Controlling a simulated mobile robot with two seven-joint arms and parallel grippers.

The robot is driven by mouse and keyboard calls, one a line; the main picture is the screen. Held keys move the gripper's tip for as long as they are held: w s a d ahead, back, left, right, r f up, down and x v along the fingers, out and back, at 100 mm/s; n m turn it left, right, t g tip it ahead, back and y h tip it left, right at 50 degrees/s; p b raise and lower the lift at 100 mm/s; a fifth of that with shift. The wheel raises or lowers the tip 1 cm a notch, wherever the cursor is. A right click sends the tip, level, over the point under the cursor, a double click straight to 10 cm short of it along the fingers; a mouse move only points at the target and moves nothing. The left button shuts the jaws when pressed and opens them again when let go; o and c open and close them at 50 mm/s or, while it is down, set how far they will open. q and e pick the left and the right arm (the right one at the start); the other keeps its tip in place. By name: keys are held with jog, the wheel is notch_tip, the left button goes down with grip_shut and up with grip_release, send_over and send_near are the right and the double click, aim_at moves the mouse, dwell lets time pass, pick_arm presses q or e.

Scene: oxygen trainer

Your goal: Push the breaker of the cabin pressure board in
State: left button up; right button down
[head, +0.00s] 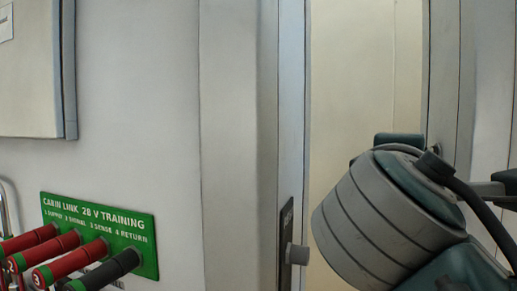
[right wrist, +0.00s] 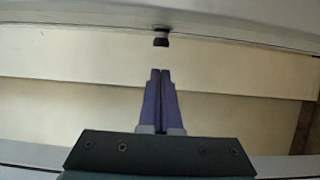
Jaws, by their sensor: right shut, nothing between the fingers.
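A small grey knob (head: 297,254), which looks like the breaker, sticks out from a narrow dark plate (head: 286,240) on the side face of a panel in the head view. In the right wrist view a dark knob (right wrist: 161,42) hangs from the upper ledge, apparently the same one. My right gripper (right wrist: 160,72) is shut and empty. Its fingertips point at the knob, with a visible gap between them. In the head view my right arm's grey wrist fills the lower right and its fingers are hidden. My left gripper is not in view.
A green board (head: 108,226) marked "CABIN LINK 28 V TRAINING" is at lower left, with red plugs (head: 70,262) and a black plug (head: 112,268) projecting from it. A grey cabinet (head: 30,75) hangs at upper left. A pale recess (head: 362,70) lies behind the panel edge.

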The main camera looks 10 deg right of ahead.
jog(key=p+x, duration=0.2)
jog(key=x, duration=0.6)
jog(key=shift+d, duration=0.1)
